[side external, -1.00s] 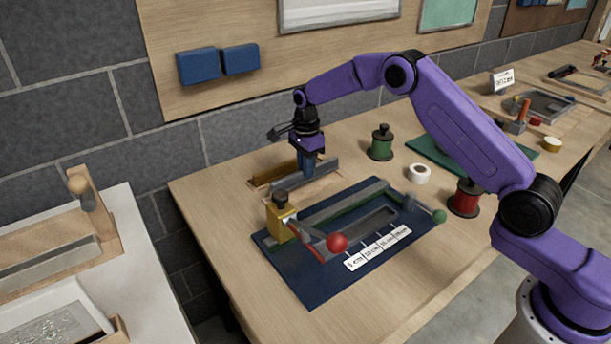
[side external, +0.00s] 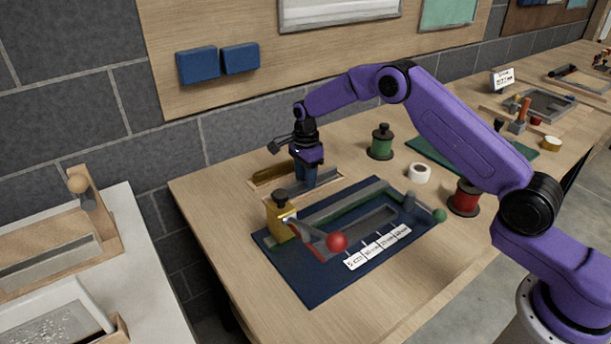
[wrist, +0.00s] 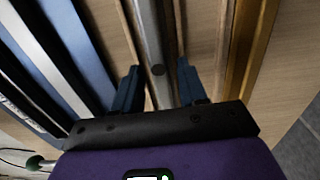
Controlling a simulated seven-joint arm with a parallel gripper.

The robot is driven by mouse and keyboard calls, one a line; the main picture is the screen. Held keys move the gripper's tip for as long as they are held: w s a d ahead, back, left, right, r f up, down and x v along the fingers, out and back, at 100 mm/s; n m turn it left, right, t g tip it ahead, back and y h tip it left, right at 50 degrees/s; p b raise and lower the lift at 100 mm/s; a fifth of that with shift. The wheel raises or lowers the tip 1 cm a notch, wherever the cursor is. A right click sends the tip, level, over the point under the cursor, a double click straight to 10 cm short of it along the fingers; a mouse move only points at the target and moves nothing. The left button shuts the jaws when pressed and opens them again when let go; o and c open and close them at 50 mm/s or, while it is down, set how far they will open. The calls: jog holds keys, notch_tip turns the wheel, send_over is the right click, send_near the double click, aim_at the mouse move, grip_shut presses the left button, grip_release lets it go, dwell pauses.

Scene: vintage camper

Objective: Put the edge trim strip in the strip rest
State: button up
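The edge trim strip appears to be the long grey metal strip (wrist: 150,35) with a dark round spot, running between my fingers in the wrist view. In the side view this grey strip (side external: 326,184) lies low, between the brass-coloured bar and the blue board. A pale wooden rail (wrist: 131,35) runs along its left side in the wrist view and looks like part of the strip rest. My gripper (wrist: 160,78) straddles the strip, with narrow gaps seeming to show beside the fingers. My gripper (side external: 305,184) is down at the strip in the side view; its fingers hide the strip's middle.
A brass-coloured bar (wrist: 253,50) lies parallel on the right in the wrist view. The blue board (side external: 310,288) with a red-knobbed lever (side external: 337,242) stands in front. A green spool (side external: 381,145) and white tape roll (side external: 419,173) stand right of my gripper.

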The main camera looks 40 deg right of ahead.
jog(key=shift+r, duration=0.1)
notch_tip(320, 180, up, 12)
dwell(0.5)
jog(key=shift+r, duration=0.1)
jog(key=s+a+r+n, duration=0.2)
jog(key=s+n, duration=0.3)
jog(key=s, duration=0.2)
jog(key=s+a+r+n, duration=0.3)
jog(key=s+n, duration=0.2)
jog(key=s, duration=0.2)
jog(key=s+a+r+n, duration=0.2)
jog(key=s+n, duration=0.3)
jog(key=s, duration=0.3)
jog(key=s+d+f+n, duration=0.1)
jog(key=s+d+n, duration=0.4)
jog(key=s, duration=0.7)
jog(key=s+d+f+n, duration=0.1)
jog(key=s+d+n, duration=0.3)
jog(key=s+n, duration=0.6)
jog(key=s, duration=0.2)
jog(key=shift+s+d+f+n, duration=0.2)
jog(key=shift+s+d+n, duration=0.1)
jog(key=shift+s+d, duration=0.05)
